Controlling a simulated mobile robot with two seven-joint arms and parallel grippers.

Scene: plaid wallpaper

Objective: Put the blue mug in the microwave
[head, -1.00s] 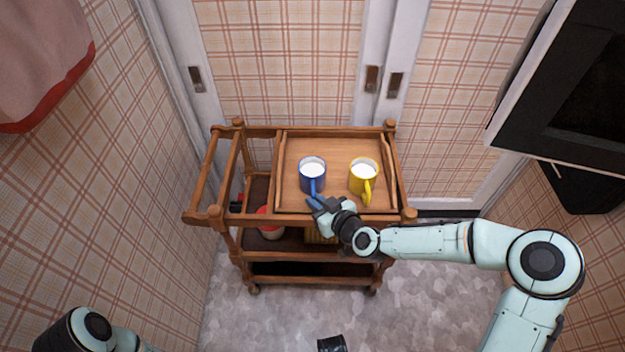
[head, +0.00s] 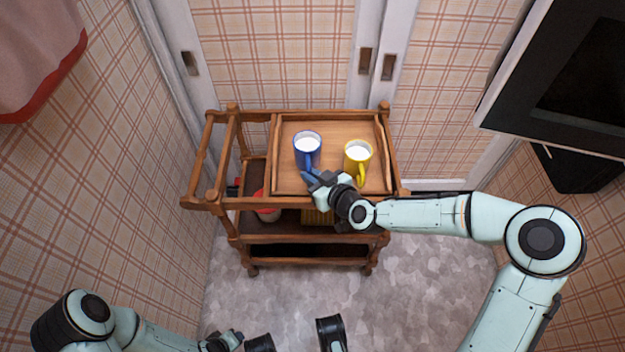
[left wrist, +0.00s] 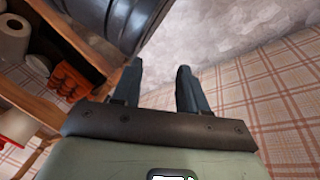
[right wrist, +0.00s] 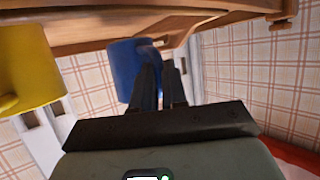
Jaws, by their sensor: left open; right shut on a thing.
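The blue mug (head: 307,153), with white contents, is at the tray on top of the wooden cart in the head view. My right gripper (head: 311,179) is shut at its handle on the near side; the mug (right wrist: 133,62) also shows just beyond the right fingers (right wrist: 159,85) in the right wrist view. I cannot tell whether its base touches the tray. The microwave (head: 565,135) seems to be the dark, white-edged box at the upper right, partly cut off; its door state is unclear. My left gripper (left wrist: 155,82) is open and empty, low at the bottom of the head view (head: 225,341).
A yellow mug (head: 357,157) stands right of the blue one, close to my right gripper. The tray (head: 290,184) has raised side rails. The cart's lower shelf (head: 290,219) holds several items. Plaid walls enclose the narrow floor (head: 275,292).

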